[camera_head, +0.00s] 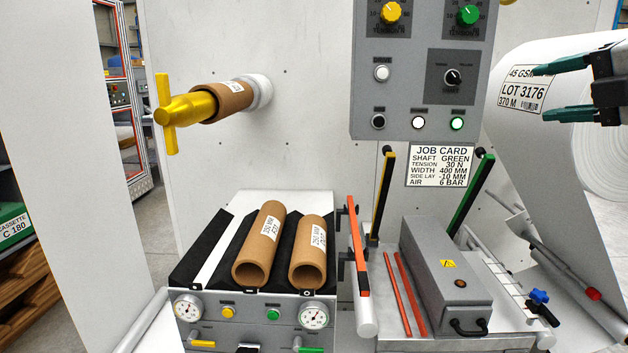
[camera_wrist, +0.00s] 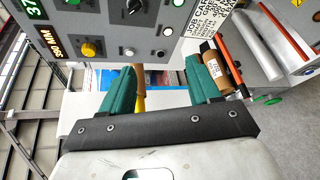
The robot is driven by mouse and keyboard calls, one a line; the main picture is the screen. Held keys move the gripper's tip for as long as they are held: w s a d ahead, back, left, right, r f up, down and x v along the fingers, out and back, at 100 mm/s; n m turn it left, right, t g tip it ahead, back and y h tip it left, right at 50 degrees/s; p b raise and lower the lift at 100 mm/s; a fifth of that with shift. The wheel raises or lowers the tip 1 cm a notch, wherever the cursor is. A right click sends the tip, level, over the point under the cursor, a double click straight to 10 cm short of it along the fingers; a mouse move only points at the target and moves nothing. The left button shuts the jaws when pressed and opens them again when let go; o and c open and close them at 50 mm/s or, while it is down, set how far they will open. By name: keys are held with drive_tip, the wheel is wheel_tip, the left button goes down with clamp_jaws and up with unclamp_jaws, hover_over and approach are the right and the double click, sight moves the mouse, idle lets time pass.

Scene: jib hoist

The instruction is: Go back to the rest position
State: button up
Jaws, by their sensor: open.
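My gripper (camera_head: 538,92) is at the right edge of the head view, in front of the large white roll. Its two green fingers are spread apart with nothing held between them. In the wrist view my gripper (camera_wrist: 162,72) also shows open; a brown core and part of a yellow shaft appear beyond the left finger. In the head view a cardboard core (camera_head: 228,98) sits on the yellow-handled shaft (camera_head: 180,108) at the left. Two more cores, a left one (camera_head: 260,245) and a right one (camera_head: 309,252), lie in the black cradle.
The grey control panel (camera_head: 425,60) hangs centrally, with the job card (camera_head: 440,166) below. A yellow lever (camera_head: 383,195), green lever (camera_head: 472,195) and orange bar (camera_head: 357,245) rise around the grey box unit (camera_head: 445,270). The white roll (camera_head: 560,110) stands at the right.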

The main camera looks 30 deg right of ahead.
drive_tip(key=w+a+f+m+g+y, duration=0.1)
drive_tip(key=w+a+f+m, duration=0.3)
drive_tip(key=f, duration=0.8)
drive_tip(key=w+a+f+m+g+y, duration=0.25)
drive_tip(key=a+f+m, duration=0.3)
drive_tip(key=f, duration=0.75)
drive_tip(key=w+a+f+m+g+y, duration=0.1)
drive_tip(key=w+a+f+m, duration=0.35)
drive_tip(key=f, duration=0.75)
drive_tip(key=s+a+f+m+g+p, duration=0.1)
drive_tip(key=s+a+f+m+g, duration=0.1)
drive_tip(key=s+a+f, duration=0.55)
drive_tip(key=s+a+f+m+g, duration=0.1)
drive_tip(key=s+a+f+g, duration=0.25)
drive_tip(key=f, duration=0.65)
drive_tip(key=s+a+f+m+g, duration=0.1)
drive_tip(key=s+f+g, duration=0.1)
drive_tip(key=s+f, duration=0.2)
drive_tip(key=s+a+f+m+g+h, duration=0.1)
drive_tip(key=s+f, duration=0.3)
drive_tip(key=s, duration=0.6)
drive_tip(key=shift+s+a+m+g, duration=0.25)
drive_tip(key=shift+a+m+g, duration=0.15)
drive_tip(key=shift+g, duration=0.1)
drive_tip(key=shift+o, duration=0.2)
drive_tip(key=shift+h, duration=0.25)
